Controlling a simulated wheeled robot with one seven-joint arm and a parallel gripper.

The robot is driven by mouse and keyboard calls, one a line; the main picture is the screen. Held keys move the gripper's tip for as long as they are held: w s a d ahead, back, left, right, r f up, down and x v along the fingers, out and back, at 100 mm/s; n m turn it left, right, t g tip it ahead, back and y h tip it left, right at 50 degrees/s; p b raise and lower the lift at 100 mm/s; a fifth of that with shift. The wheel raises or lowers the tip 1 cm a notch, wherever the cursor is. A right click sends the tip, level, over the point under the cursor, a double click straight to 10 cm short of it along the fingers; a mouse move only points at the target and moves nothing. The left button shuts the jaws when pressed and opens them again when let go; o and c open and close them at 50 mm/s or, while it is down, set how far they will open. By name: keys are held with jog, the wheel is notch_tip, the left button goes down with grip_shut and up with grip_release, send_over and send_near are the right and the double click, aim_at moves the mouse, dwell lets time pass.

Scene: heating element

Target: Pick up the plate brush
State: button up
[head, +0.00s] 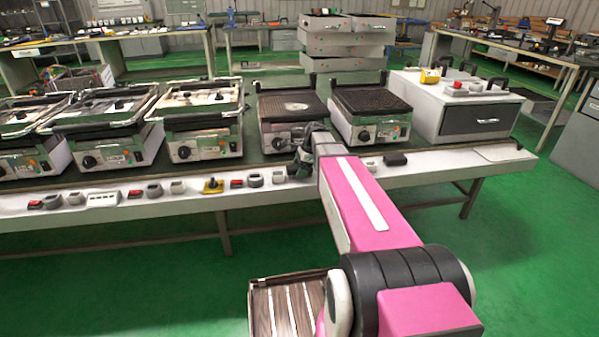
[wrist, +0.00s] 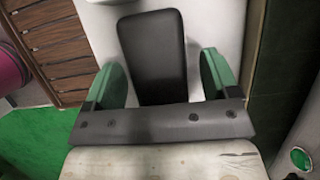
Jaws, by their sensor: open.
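In the wrist view a black, flat, rounded rectangular block (wrist: 153,45), which I take to be the plate brush, lies on a white surface. My gripper (wrist: 170,80) is open, with one green finger on each side of the block. A gap shows on both sides, so it is around the block without gripping it. In the head view my gripper (head: 298,168) is over the white front ledge of the bench, partly behind my own arm. The block under it is hidden there.
The green floor in front is mostly clear.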

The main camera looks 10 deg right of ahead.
aim_at(296, 166)
jog(key=c, duration=1.1)
jog(key=shift+c, duration=0.2)
jog(key=shift+r, duration=0.95)
notch_tip(296, 166, up, 3)
jog(key=shift+f, duration=0.2)
jog(key=s+a+r, duration=0.6)
jog(key=a+r, duration=0.1)
jog(key=a, duration=0.2)
jog(key=shift+s+a, duration=0.25)
jog(key=shift+a, duration=0.1)
